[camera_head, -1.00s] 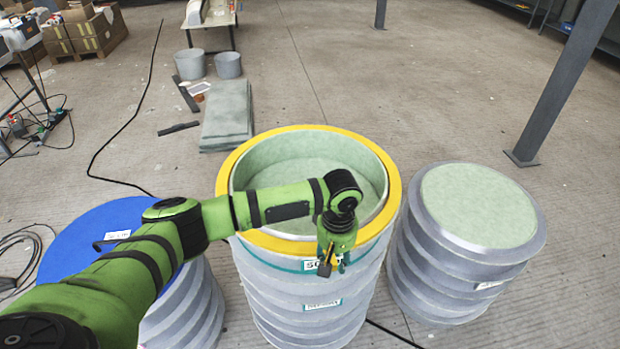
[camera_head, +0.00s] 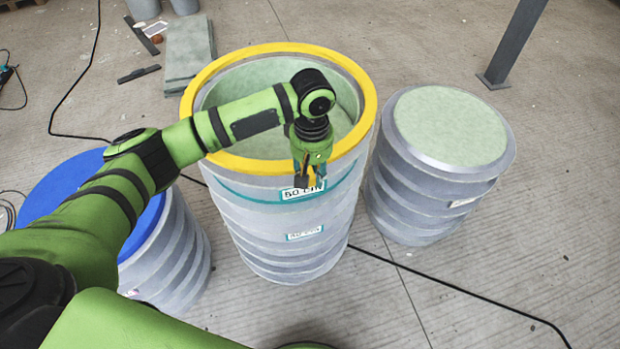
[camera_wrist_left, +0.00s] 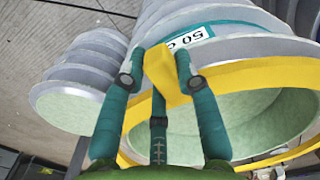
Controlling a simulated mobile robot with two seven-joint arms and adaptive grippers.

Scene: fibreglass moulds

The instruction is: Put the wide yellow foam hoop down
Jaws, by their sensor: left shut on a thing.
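The wide yellow foam hoop (camera_head: 205,75) lies level around the top of the middle ribbed grey mould (camera_head: 285,225), with the mould's pale green hollow showing inside it. I cannot tell whether the hoop rests on the rim or hangs just above it. My left gripper (camera_head: 308,178) points down at the hoop's near side, above a white label. The fingertips are partly hidden in the head view. My right gripper is not in view.
A mould with a pale green top (camera_head: 445,130) stands close on the right. A blue-topped mould (camera_head: 60,195) stands on the left, partly behind my arm. A black cable (camera_head: 465,287) crosses the floor. Grey slabs (camera_head: 190,55) and a dark post (camera_head: 515,45) are farther back.

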